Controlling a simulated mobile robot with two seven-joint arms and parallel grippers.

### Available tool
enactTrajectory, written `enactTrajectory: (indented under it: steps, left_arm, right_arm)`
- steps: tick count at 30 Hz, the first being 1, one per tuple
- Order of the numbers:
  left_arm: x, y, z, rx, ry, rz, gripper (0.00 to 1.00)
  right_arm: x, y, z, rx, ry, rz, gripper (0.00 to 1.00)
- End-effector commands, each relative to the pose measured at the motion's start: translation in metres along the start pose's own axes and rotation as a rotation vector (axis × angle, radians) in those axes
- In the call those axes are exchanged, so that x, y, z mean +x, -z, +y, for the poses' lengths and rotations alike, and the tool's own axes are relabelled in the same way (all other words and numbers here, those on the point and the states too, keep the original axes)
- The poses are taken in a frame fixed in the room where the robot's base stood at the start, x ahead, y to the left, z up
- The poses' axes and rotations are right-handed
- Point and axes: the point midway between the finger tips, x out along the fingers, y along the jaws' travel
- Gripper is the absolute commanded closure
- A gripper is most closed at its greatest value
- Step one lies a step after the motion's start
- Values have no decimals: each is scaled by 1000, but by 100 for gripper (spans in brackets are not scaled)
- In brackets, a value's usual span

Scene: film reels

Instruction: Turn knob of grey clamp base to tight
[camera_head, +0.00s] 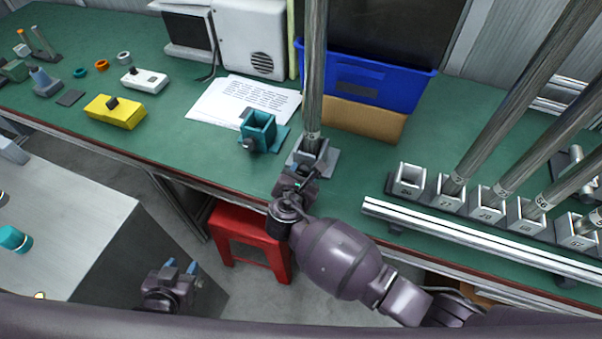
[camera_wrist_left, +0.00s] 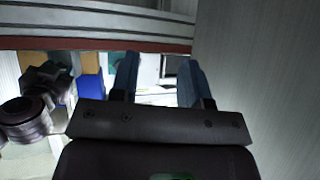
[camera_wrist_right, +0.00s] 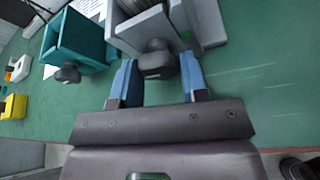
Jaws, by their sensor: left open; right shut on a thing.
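The grey clamp base (camera_head: 327,160) stands on the green bench with a tall metal pole (camera_head: 315,70) upright in it. In the right wrist view the base (camera_wrist_right: 205,25) shows at the top, with its dark knob (camera_wrist_right: 157,62) facing me. My right gripper (camera_wrist_right: 158,88) has its blue fingers on either side of the knob and is shut on it; in the head view this gripper (camera_head: 300,180) partly hides the base's front. My left gripper (camera_head: 181,267) is open and empty, low beside the grey cabinet; its spread fingers (camera_wrist_left: 157,80) show in the left wrist view.
A teal clamp base (camera_head: 257,132) with its own knob stands just left of the grey one. A rack of grey sockets with poles (camera_head: 480,200) and a metal rail (camera_head: 470,238) lie right. A blue bin (camera_head: 365,75) stands behind. A red stool (camera_head: 250,243) is below.

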Motion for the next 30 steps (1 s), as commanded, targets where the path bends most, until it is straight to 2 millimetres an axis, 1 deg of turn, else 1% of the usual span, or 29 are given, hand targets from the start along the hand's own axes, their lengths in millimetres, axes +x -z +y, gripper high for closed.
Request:
enactTrajectory:
  steps: [8,15,22,30]
  left_arm:
    - [1,0,0,0,0,0,57]
    - [6,-3,1,2,-3,-1,57]
    - [10,4,3,3,-6,16,57]
    - [10,2,3,3,-6,11,57]
  right_arm:
    - [0,1,-1,192,-78,0,83]
    - [0,2,-2,340,-140,2,83]
    - [0,2,-2,428,-175,1,83]
    - [0,0,-1,460,-191,-1,83]
